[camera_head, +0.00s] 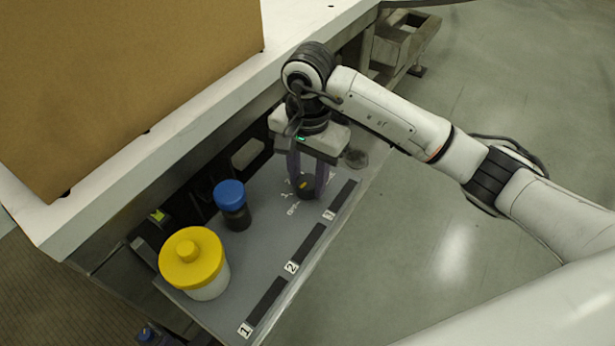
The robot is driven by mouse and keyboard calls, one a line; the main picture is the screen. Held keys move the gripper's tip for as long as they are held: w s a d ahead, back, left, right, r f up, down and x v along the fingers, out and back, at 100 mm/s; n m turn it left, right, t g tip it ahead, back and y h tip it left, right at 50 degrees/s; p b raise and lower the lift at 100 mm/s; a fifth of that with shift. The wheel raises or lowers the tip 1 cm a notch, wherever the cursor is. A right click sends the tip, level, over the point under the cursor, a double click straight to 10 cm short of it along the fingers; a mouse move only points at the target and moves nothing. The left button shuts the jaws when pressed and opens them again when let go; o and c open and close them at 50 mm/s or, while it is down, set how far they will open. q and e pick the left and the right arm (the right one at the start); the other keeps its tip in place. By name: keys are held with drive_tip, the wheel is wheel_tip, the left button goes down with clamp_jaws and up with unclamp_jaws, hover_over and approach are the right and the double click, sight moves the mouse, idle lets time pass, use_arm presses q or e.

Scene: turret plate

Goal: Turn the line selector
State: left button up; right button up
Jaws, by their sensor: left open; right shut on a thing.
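My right gripper (306,190) reaches down from above onto the grey plate (262,247). My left gripper cannot be made out in this view.
A large yellow-capped knob (193,261) and a blue-capped dark post (232,204) stand on the plate. Black strips with number labels (291,267) run along its right edge. A cardboard box (130,80) sits on the white table (190,118) behind. Open floor lies right.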

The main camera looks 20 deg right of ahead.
drive_tip(key=m+b, duration=0.1)
drive_tip(key=m, duration=0.6)
drive_tip(key=shift+b, duration=0.4)
drive_tip(key=m+b, duration=0.1)
drive_tip(key=m, duration=0.4)
use_arm(q)
drive_tip(key=shift+d+f+b, duration=0.2)
drive_tip(key=shift+f+b, duration=0.1)
drive_tip(key=shift+f, duration=0.9)
use_arm(e)
drive_tip(key=shift+m, duration=2.1)
use_arm(q)
drive_tip(key=shift+w+r, duration=0.1)
drive_tip(key=shift+w, duration=0.1)
drive_tip(key=shift+w+r, duration=0.1)
drive_tip(key=shift+w, duration=0.05)
use_arm(e)
drive_tip(key=o, duration=1)
drive_tip(key=shift+o, duration=0.2)
drive_tip(key=shift+r, duration=0.1)
